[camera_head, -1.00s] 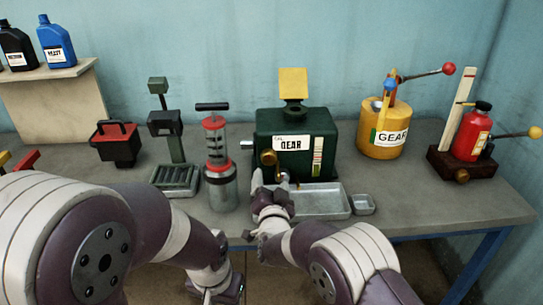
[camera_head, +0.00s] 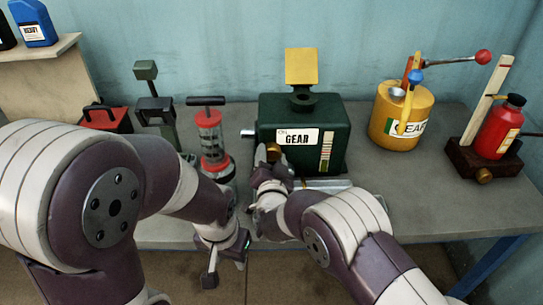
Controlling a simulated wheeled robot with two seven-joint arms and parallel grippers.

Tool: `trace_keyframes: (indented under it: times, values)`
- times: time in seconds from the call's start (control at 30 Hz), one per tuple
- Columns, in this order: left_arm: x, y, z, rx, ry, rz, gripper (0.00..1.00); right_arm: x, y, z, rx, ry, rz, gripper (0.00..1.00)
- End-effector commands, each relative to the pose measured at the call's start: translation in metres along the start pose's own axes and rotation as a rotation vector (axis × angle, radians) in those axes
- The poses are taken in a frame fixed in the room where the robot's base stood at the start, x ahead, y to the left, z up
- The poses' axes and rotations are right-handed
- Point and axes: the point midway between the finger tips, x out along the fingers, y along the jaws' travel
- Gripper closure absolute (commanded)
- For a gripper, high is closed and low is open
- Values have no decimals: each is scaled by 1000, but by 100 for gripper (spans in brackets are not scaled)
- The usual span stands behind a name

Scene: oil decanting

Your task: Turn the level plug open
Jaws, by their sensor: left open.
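The green GEAR box (camera_head: 335,130) stands at the middle of the bench with a yellow lid raised (camera_head: 301,66). A brass plug (camera_head: 274,151) sits low on its front, partly hidden by my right gripper. A silver fitting (camera_head: 248,133) sticks out of its left side. My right gripper (camera_head: 270,160) is at the brass plug, its fingers around or just before it; I cannot tell whether they touch or grip. My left gripper (camera_head: 225,268) is open and empty, pointing down in front of the bench, away from the box.
A metal tray (camera_head: 335,185) lies below the box, mostly hidden by my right arm. A red-and-clear pump canister (camera_head: 211,140) stands close left. A yellow GEAR can (camera_head: 385,120) and a red bottle on a wooden base (camera_head: 470,160) stand right. Bare bench (camera_head: 420,205) lies at the front right.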

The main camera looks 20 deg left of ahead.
Motion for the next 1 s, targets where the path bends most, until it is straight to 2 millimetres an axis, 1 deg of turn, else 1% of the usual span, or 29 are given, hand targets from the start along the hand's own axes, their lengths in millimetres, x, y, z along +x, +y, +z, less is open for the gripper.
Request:
trace_keyframes:
  times: [0.03, 0.07, 0.1, 0.27, 0.47, 0.67, 1.0]
  values:
    - [0, 0, 0, 0, 0, 0, 57, 0, 0, 0, 0, 0, 0, 64]
    - [0, 0, 0, 0, 0, 0, 57, 0, 0, 0, 0, 0, 0, 73]
    - [0, 0, 0, 0, 0, 0, 57, 0, 0, 0, 0, 0, 0, 81]
    - [1, 0, 0, 0, 0, 0, 57, 0, 0, 0, 4, 0, 0, 81]
    - [10, 0, 1, 0, 0, 0, 57, 0, 1, 2, 51, 1, -1, 80]
    - [30, 0, 4, 0, 0, 0, 57, 0, 2, 4, 176, 2, -1, 80]
    - [78, 0, 9, 0, 0, 0, 57, 0, 2, 5, 493, 3, -3, 80]
